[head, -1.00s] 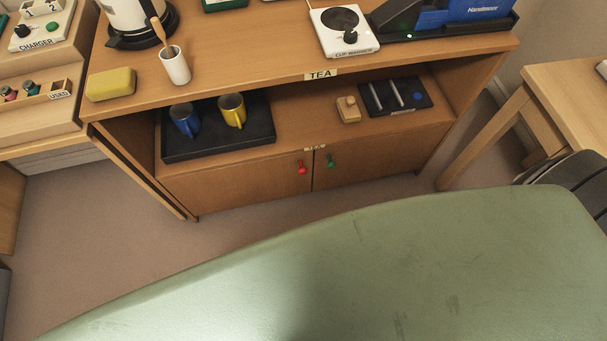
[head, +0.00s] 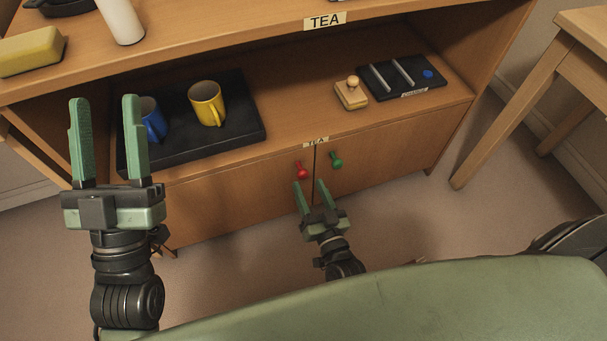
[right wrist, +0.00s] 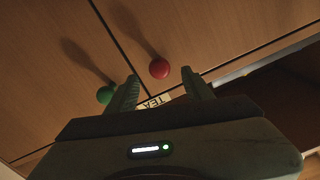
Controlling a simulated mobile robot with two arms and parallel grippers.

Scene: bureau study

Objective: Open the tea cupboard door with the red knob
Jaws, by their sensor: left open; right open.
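The tea cupboard has two closed wooden doors under an open shelf. The red knob (head: 302,170) is on the left door (head: 235,200), close to the middle seam. The green knob (head: 336,159) is on the right door (head: 395,150). My right gripper (head: 309,184) is open just in front of the doors, its fingertips near the red knob. In the right wrist view the red knob (right wrist: 159,68) shows between and beyond the open fingers, and the green knob (right wrist: 106,94) is beside one finger, outside them. My left gripper (head: 103,99) is open and empty in front of the shelf's left side.
On the shelf, a black tray (head: 190,148) holds a blue mug (head: 154,122) and a yellow mug (head: 207,104). A wooden stamp (head: 351,94) and a dark board (head: 400,78) lie to the right. A table leg (head: 500,125) stands at the right.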

